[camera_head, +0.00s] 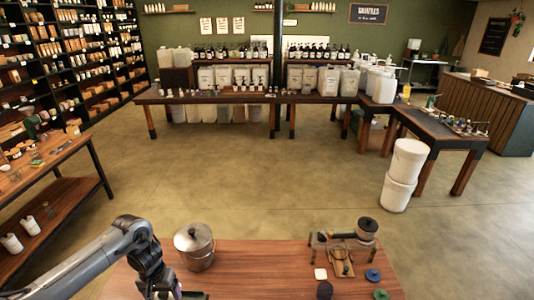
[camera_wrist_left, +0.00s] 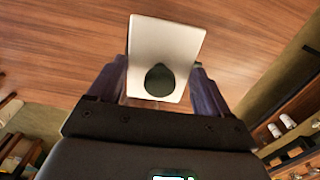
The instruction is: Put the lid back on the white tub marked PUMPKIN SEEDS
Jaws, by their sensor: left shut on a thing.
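My left gripper (camera_head: 172,292) is at the left front of the near wooden table, low in the head view, partly cut off. In the left wrist view my left gripper (camera_wrist_left: 155,88) is shut on a white, squarish lid-like piece (camera_wrist_left: 165,40) with a dark rounded knob on it. Bare wood shows behind this piece. Several white tubs with labels (camera_head: 308,78) stand on the far bench; their print is too small to read, so I cannot tell which is marked PUMPKIN SEEDS. My right gripper is not in view.
A lidded metal pot (camera_head: 196,249) stands right of my left arm on the near table (camera_head: 255,275). A small wooden stand with a dark-topped jar (camera_head: 367,228) and several small discs lie at the right. Between them the tabletop is clear. Stacked white buckets (camera_head: 403,175) stand on the floor.

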